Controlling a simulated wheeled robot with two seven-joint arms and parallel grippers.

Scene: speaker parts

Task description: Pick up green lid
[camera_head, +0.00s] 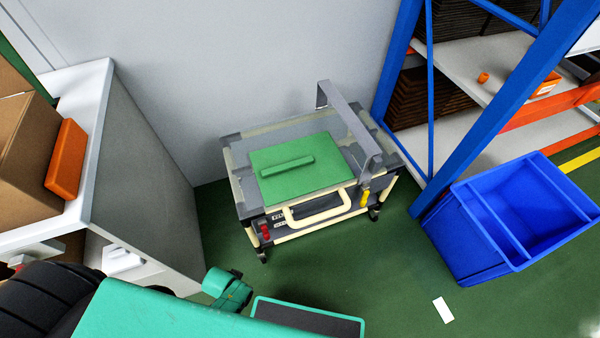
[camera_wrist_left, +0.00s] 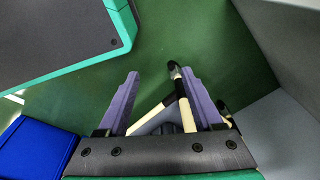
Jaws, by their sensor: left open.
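The green lid (camera_head: 295,168) is a flat rectangle with a raised bar handle. In the head view it lies on top of a grey box-like unit with cream edges (camera_head: 325,215), near the back wall. In the left wrist view, my left gripper (camera_wrist_left: 160,73) has its two purple fingers spread apart with nothing held between them. Cream and black rods (camera_wrist_left: 186,108) show between and behind the fingers. The green lid does not show in the wrist view. My left gripper cannot be made out in the head view, and my right gripper is in neither view.
A grey bracket (camera_head: 350,125) rises over the unit's right side. A blue bin (camera_head: 470,245) stands on the floor at right, beside a blue-framed shelf (camera_head: 480,100). A white cabinet (camera_head: 140,180) stands at left. Green floor is open in front of the unit.

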